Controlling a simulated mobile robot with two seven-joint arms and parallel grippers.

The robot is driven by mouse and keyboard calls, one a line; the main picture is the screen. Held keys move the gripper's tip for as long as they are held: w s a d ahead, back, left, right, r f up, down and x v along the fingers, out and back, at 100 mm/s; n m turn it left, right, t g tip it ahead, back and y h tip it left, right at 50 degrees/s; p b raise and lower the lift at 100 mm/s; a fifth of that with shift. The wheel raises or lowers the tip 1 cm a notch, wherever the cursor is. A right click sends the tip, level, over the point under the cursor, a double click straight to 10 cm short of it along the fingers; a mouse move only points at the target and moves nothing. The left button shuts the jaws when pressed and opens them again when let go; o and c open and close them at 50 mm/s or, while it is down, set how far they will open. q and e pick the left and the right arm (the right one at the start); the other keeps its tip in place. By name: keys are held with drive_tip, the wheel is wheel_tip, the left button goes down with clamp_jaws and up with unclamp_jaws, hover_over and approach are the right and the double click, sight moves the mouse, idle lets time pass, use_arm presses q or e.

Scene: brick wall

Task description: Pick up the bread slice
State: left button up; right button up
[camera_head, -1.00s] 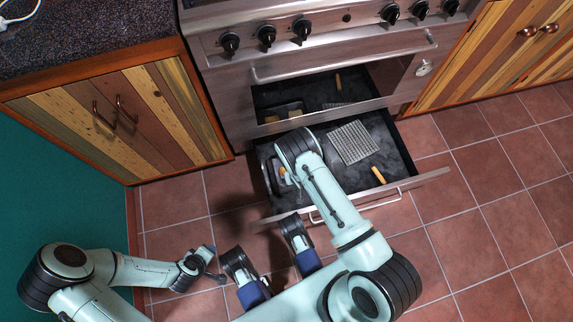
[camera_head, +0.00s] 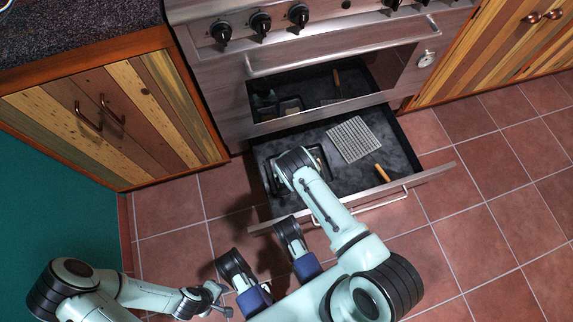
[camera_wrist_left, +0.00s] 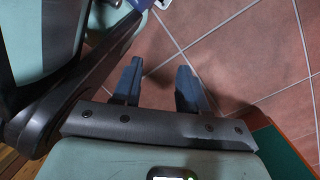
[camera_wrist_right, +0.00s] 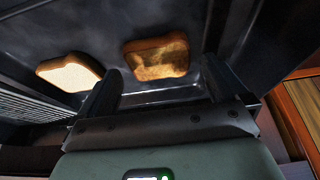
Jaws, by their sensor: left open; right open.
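In the right wrist view, two bread slices lie on the dark drawer floor: a browned slice (camera_wrist_right: 157,57) and a paler slice with a brown crust (camera_wrist_right: 70,72) to its left. My right gripper (camera_wrist_right: 163,78) is open and empty, its fingers on either side of the browned slice in the picture; whether they touch it I cannot tell. In the head view, my right wrist is over the left part of the open drawer (camera_head: 388,148) and hides the slices. My left gripper (camera_head: 220,297) is open and empty above the tiled floor, also seen in the left wrist view (camera_wrist_left: 160,68).
A wire rack (camera_head: 354,139) and a yellow stick-like item (camera_head: 382,172) lie in the drawer's right part. The drawer front (camera_head: 440,175) with its handle is a raised edge. The oven front (camera_head: 330,62) stands behind. Floor to the right is clear.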

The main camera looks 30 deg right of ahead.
drive_tip(key=shift+b+x, duration=0.4)
drive_tip(key=shift+x, duration=0.65)
use_arm(q)
drive_tip(key=shift+s+a+f+g, duration=0.1)
drive_tip(key=shift+s+f+g, duration=0.15)
drive_tip(key=shift+s, duration=0.3)
drive_tip(key=shift+s+f+g, duration=0.15)
drive_tip(key=shift+s+f, duration=0.1)
drive_tip(key=shift+s, duration=0.3)
use_arm(e)
drive_tip(key=c, duration=0.9)
drive_tip(key=shift+r, duration=0.1)
